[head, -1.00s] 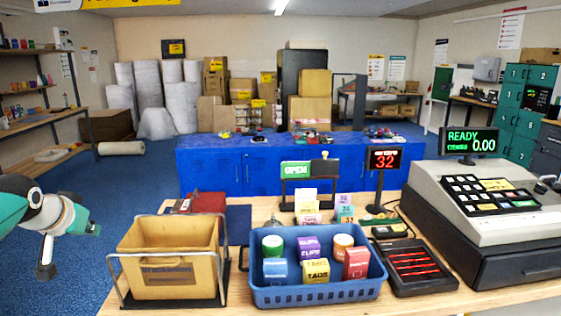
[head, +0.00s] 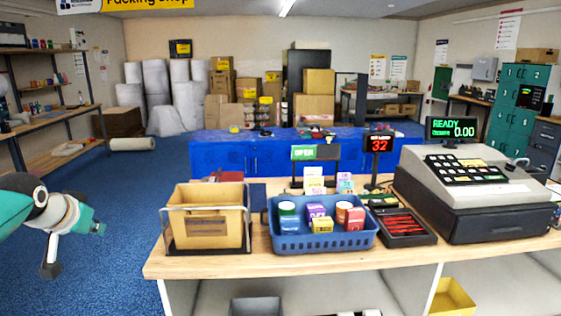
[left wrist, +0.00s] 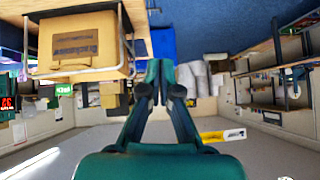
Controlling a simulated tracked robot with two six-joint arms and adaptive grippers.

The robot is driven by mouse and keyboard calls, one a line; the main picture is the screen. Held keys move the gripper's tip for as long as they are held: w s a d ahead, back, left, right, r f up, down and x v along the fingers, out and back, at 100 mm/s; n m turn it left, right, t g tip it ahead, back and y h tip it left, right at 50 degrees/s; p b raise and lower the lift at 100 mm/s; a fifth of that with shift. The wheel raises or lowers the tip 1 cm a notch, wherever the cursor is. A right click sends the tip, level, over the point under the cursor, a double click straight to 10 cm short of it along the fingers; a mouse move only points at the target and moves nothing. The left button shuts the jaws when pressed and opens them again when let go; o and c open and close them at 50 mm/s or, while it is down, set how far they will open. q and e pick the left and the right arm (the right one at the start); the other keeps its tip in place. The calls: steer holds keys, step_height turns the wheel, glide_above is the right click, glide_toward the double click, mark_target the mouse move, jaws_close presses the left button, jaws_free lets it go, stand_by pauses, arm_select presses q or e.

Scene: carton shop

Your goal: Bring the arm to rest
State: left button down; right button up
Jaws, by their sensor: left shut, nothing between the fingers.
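My left gripper (head: 97,229) hangs at the left of the head view, over the blue floor and clear of the counter. Its fingers are hard to make out there. In the left wrist view the two dark teal fingers (left wrist: 158,70) are together with nothing between them. The left wrist picture is upside down. The tan carton bin (head: 208,222) in its wire frame stands on the counter to the right of the gripper, apart from it. It also shows at the upper left of the left wrist view (left wrist: 75,42). My right gripper is not in view.
The wooden counter (head: 290,262) holds a blue basket (head: 322,243) of small packs, a black tray (head: 403,228) and a cash register (head: 470,205). Open shelf space with a yellow bin (head: 452,297) lies below. Blue floor (head: 110,190) is free at the left, near wall shelving (head: 45,140).

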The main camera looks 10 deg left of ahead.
arm_select(q)
steer(key=d+f+m+g+h, duration=0.1)
steer(key=d+f+g+h, duration=0.1)
steer(key=d+f, duration=0.7)
steer(key=d+f+m+g+h+p, duration=0.15)
steer(key=d+f, duration=0.25)
steer(key=f, duration=0.8)
steer(key=d+f+g+h, duration=0.1)
steer(key=d+f+g, duration=0.2)
steer(key=d+f, duration=0.6)
steer(key=s+d+f+n+g+h, duration=0.1)
steer(key=s+d+f, duration=0.6)
steer(key=s+f, duration=0.2)
steer(key=s+d+f+n+h, duration=0.1)
steer(key=s+d+f, duration=0.6)
steer(key=s, duration=0.7)
steer(key=shift+s+d+f+g, duration=0.2)
steer(key=shift+f+g, duration=0.15)
steer(key=shift+f, duration=0.9)
steer(key=shift+n+h, duration=0.25)
